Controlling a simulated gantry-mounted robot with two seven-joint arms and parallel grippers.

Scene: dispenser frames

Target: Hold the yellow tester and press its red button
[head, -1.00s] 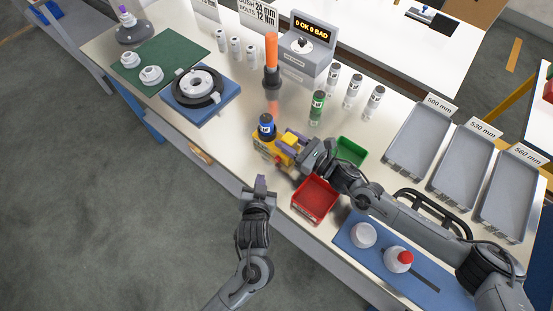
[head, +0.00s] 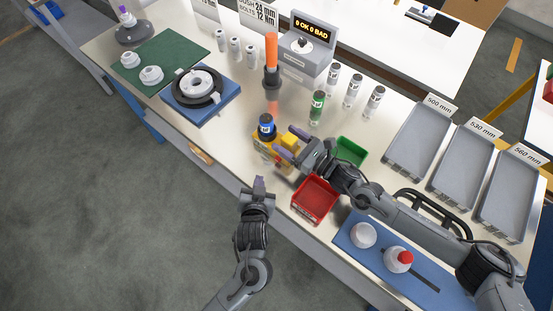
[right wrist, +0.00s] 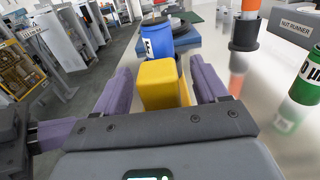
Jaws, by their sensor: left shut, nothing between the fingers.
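In the right wrist view the tester's yellow block (right wrist: 160,84) lies between the fingers, with a gap at least on the left. My left gripper (head: 259,183) is shut and empty, below the tester at the table's front edge, apart from it.
A red bin (head: 315,199) and a green bin (head: 351,151) lie close to my right arm. A green bottle (head: 317,107) and an orange-topped nut runner (head: 271,60) stand behind the tester. A blue fixture (head: 225,104) is to the left.

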